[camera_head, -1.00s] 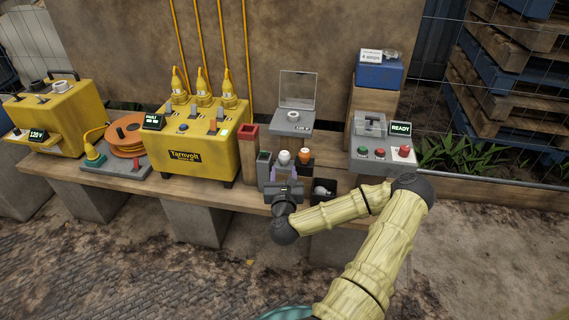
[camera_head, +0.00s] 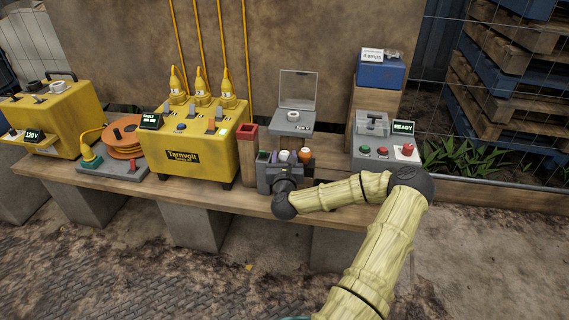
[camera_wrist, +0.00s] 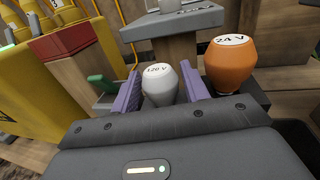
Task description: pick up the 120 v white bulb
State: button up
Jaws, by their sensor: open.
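The white bulb (camera_wrist: 158,84), with "120 V" on its top, stands upright in a holder in the wrist view. It also shows small in the head view (camera_head: 284,155). My gripper (camera_wrist: 160,92) is open, with one purple finger on each side of the bulb. Small gaps seem to show between the fingers and the bulb, though I cannot tell whether either touches. The bulb's lower part is hidden by my gripper's dark body. In the head view my gripper (camera_head: 283,160) is at the bulb holder and hides most of it.
An orange 24 V bulb (camera_wrist: 232,62) stands close to the right finger. A green piece (camera_wrist: 102,84) and a red-topped post (camera_wrist: 68,44) are at the left. A grey tester with a raised clear lid (camera_head: 298,90) stands behind. The yellow Tarnvolt box (camera_head: 195,150) is further left.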

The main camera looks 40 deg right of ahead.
aim_at(284, 153)
jog(key=shift+w+d, duration=0.1)
jog(key=shift+w, duration=0.05)
jog(key=shift+c, duration=0.3)
jog(key=c, duration=0.7)
jog(key=shift+o, duration=0.2)
jog(key=shift+r, duration=0.1)
notch_tip(284, 153, up, 10)
jog(key=p, duration=0.5)
